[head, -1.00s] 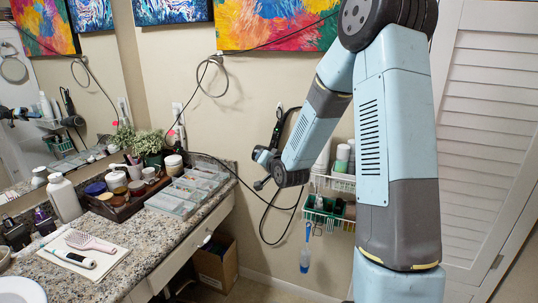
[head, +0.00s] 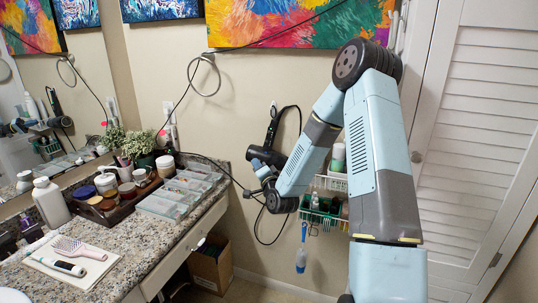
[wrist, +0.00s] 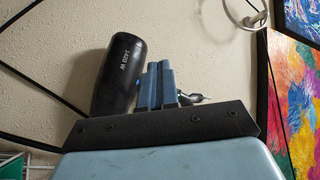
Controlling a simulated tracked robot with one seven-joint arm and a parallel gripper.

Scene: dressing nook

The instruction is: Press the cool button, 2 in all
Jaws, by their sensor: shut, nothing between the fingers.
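A black hair dryer (head: 263,155) hangs on the wall beside the wire baskets, partly hidden by my arm in the head view. In the wrist view its black barrel (wrist: 118,75), with white lettering, stands left of my gripper (wrist: 158,68). The blue fingers are shut together and empty, close to the barrel; I cannot tell whether they touch it. A small silvery and dark thing shows right behind the fingertips. I cannot make out the cool button in either view.
A black cord loops along the wall. Wire baskets (head: 325,215) with bottles hang below and right of the dryer. A granite vanity (head: 135,255) with jars, a clear organizer (head: 165,207) and a hairbrush (head: 80,248) fills the left. A towel ring (head: 204,92) is above.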

